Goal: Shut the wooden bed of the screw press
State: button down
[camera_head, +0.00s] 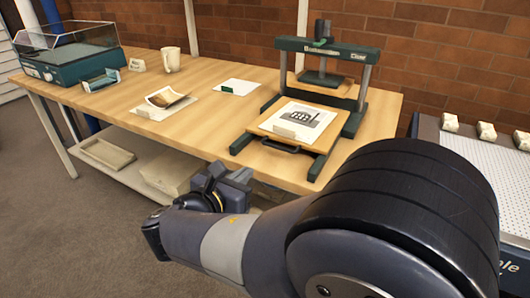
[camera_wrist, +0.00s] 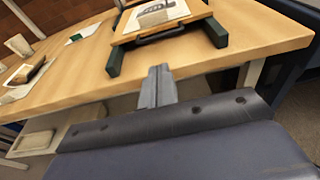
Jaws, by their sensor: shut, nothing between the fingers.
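The screw press (camera_head: 330,62) stands at the right end of the wooden table, with a dark green frame and a crossbar. Its wooden bed (camera_head: 262,124) is slid out toward the table's front edge and carries a printed sheet and a small light block. A dark handle (camera_head: 281,146) is on the bed's front edge; it also shows in the wrist view (camera_wrist: 160,35). My gripper's fingers (camera_wrist: 158,85) are shut and empty in the wrist view, just short of the table edge, below and apart from the handle.
The table (camera_head: 205,125) also holds a mug (camera_head: 171,59), a photo on a sheet (camera_head: 165,98), a white card (camera_head: 236,87) and a green clear-lidded case (camera_head: 68,50). A lower shelf holds trays (camera_head: 107,153). A perforated surface with light blocks (camera_head: 487,130) lies at right.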

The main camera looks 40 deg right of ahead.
jog(key=b, duration=0.4)
send_near(294, 127)
jog(key=a, duration=0.1)
jog(key=s+a+f, duration=0.1)
jog(key=a, duration=0.1)
jog(key=s+a+f, duration=0.1)
jog(key=shift+a+f, duration=0.1)
jog(key=shift+a, duration=0.1)
jog(key=shift+w+d, duration=0.25)
jog(key=shift+d, duration=0.05)
jog(key=x, duration=0.4)
jog(key=r+x, duration=0.1)
jog(key=x, duration=0.3)
jog(key=r+x, duration=0.1)
jog(key=x, duration=0.3)
jog(key=shift+w+d+r, duration=0.1)
jog(key=shift+w+d, duration=0.05)
jog(key=shift+d, duration=0.45)
jog(key=shift+d+r, duration=0.1)
jog(key=shift+r, duration=0.2)
